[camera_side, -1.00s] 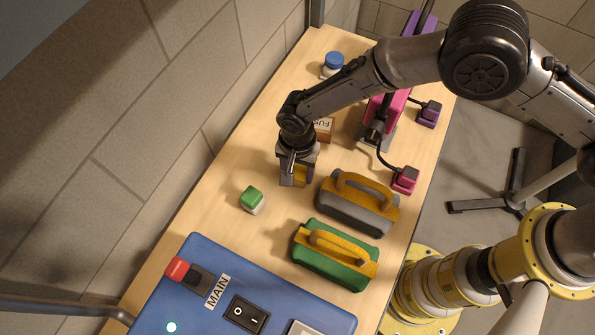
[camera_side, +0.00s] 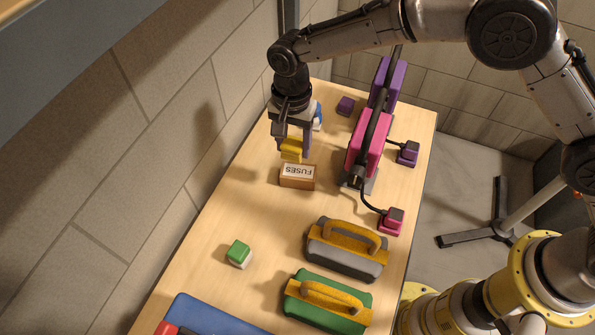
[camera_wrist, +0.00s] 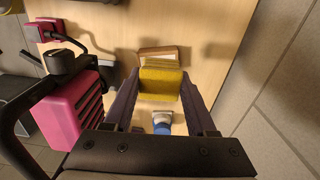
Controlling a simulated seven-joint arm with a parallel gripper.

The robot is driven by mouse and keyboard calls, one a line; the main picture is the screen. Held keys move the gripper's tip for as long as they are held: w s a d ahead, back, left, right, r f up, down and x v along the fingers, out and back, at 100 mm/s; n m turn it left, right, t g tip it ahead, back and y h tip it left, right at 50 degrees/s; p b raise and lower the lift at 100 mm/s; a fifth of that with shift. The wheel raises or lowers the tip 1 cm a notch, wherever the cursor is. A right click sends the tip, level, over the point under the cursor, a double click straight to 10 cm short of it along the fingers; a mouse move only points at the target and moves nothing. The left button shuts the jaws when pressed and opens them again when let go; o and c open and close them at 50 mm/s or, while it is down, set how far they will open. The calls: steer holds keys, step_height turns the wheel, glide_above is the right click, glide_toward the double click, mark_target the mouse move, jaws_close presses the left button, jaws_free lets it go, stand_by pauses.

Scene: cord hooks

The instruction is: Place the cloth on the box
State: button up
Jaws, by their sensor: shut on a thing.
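A yellow folded cloth (camera_side: 291,149) is held between the fingers of my gripper (camera_side: 293,137), which is shut on it. In the wrist view the cloth (camera_wrist: 161,84) spans the gap between both fingertips. The small brown box (camera_side: 297,182) has a white FUSES label on top and sits on the table. The cloth is raised near the box's far edge in the side view. In the wrist view the cloth hides part of the box (camera_wrist: 158,53). I cannot tell the exact gap between cloth and box.
A pink unit (camera_side: 369,145) with a dark cable stands right of the box. A blue-capped jar (camera_wrist: 162,127) is near the gripper. Green and grey handled blocks (camera_side: 345,249) and a green-topped block (camera_side: 239,253) lie nearer. A wall borders the left.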

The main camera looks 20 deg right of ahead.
steer(key=w+d, duration=0.2)
glide_above(299, 171)
steer(key=shift+m, duration=0.3)
step_height(299, 171, down, 6)
steer(key=shift+r, duration=0.15)
steer(key=shift+f, duration=2.1)
steer(key=shift+f, duration=0.1)
steer(key=o, duration=1.4)
steer(key=shift+c, duration=0.2)
step_height(299, 171, up, 12)
